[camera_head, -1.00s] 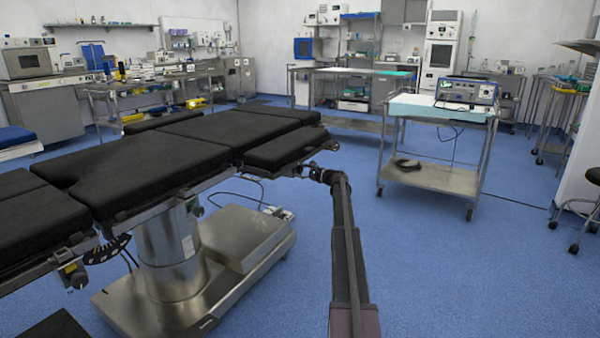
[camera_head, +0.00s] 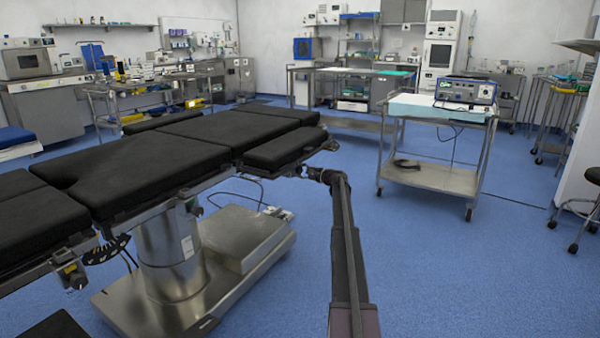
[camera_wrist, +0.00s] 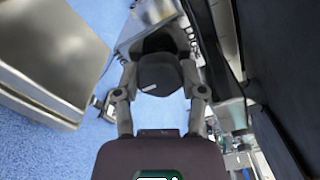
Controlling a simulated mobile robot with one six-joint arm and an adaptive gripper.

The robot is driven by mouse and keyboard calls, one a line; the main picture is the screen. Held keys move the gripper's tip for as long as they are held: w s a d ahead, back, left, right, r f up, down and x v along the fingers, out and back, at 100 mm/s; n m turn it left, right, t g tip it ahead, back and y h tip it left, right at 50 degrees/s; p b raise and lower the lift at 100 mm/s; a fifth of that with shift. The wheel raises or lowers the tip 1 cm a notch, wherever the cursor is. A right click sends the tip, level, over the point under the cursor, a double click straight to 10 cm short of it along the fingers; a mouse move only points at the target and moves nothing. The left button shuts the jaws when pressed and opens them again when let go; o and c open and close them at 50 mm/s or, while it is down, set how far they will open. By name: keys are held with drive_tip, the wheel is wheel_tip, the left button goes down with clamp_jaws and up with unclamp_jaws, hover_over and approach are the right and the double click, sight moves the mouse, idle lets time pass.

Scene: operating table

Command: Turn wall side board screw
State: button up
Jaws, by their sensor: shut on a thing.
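The operating table (camera_head: 150,162) with black pads fills the left and middle of the head view. My arm reaches from the bottom middle up to the table's right side. My gripper (camera_wrist: 157,62) is shut on a dark rounded screw knob (camera_wrist: 160,76) with a small pale mark, seen between its two fingers in the wrist view. In the head view my gripper (camera_head: 318,174) is small and meets the side rail at the end of the right pad (camera_head: 285,150). The knob's shaft and the far fingertips are hidden.
The table's metal base (camera_head: 175,265) stands on the blue floor to the left of my arm. A steel cart (camera_head: 440,180) with a blue monitor device (camera_head: 466,91) stands to the right. A cable (camera_head: 245,200) hangs under the table. Floor between my arm and the cart is clear.

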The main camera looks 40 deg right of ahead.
drive_tip(key=n, duration=0.4)
drive_tip(key=shift+w+a+r+n, duration=0.1)
drive_tip(key=shift+w+n, duration=0.1)
drive_tip(key=shift+n, duration=0.1)
drive_tip(key=n, duration=0.4)
drive_tip(key=shift+n, duration=0.3)
drive_tip(key=n, duration=0.4)
drive_tip(key=shift+r+n, duration=0.1)
drive_tip(key=shift+n, duration=0.2)
drive_tip(key=n, duration=0.4)
drive_tip(key=shift+a, duration=0.1)
drive_tip(key=n, duration=0.9)
drive_tip(key=shift+a+n, duration=0.1)
drive_tip(key=shift+n, duration=0.2)
drive_tip(key=n, duration=0.8)
drive_tip(key=shift+n, duration=0.3)
